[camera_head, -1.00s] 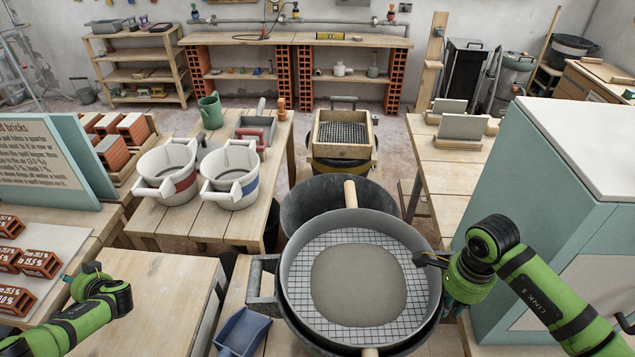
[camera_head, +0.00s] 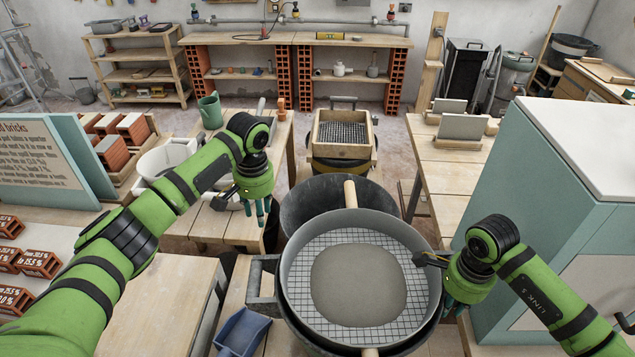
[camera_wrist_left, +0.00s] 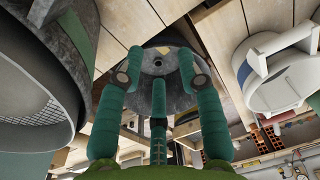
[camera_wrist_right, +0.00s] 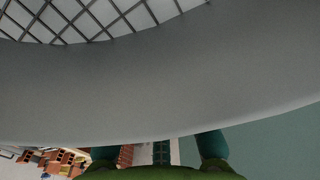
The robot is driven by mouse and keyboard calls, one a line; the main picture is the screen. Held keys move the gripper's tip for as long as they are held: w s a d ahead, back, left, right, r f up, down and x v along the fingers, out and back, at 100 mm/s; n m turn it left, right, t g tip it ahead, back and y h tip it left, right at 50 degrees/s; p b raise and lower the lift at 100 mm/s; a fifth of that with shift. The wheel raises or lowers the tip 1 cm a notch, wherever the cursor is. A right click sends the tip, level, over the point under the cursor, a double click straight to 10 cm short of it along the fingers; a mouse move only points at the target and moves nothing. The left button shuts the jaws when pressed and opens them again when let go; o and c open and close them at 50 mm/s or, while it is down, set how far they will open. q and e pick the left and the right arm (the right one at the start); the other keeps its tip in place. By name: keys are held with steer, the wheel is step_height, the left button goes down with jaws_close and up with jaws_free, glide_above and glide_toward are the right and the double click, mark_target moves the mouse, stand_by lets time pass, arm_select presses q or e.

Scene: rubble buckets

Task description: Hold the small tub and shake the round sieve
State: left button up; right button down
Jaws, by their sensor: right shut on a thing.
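The round sieve (camera_head: 300,250) has a grey wall, a wire mesh with a grey patch of fine material, and wooden handles (camera_head: 350,193) at its far and near sides. It sits over the small tub, which is mostly hidden; the tub's dark grey left handle (camera_head: 262,278) shows. My right gripper (camera_head: 462,305) is shut at the tub's right side, just outside the sieve's rim; the gripped part is hidden. In the right wrist view the sieve's wall (camera_wrist_right: 160,85) covers most of it. My left gripper (camera_head: 260,215) is open and empty, left of the sieve's far handle.
A large dark bucket (camera_head: 310,195) stands behind the sieve. White buckets (camera_head: 165,158) on the left table are partly hidden by my left arm. A blue scoop (camera_head: 242,332) lies left of the tub. A teal cabinet (camera_head: 530,180) stands close to my right arm.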

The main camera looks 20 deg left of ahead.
mark_target(305, 231)
arm_select(q)
steer(key=s+d+r+m+g+h, duration=0.15)
steer(key=d+r+m, duration=0.35)
steer(key=d+r, duration=0.6)
steer(key=shift+t+h, duration=0.25)
steer(key=shift+t, duration=0.1)
steer(key=f, duration=1.1)
steer(key=shift+s+d+f, duration=0.1)
steer(key=shift+s+d, duration=0.25)
steer(key=shift+d, duration=0.05)
jaws_close()
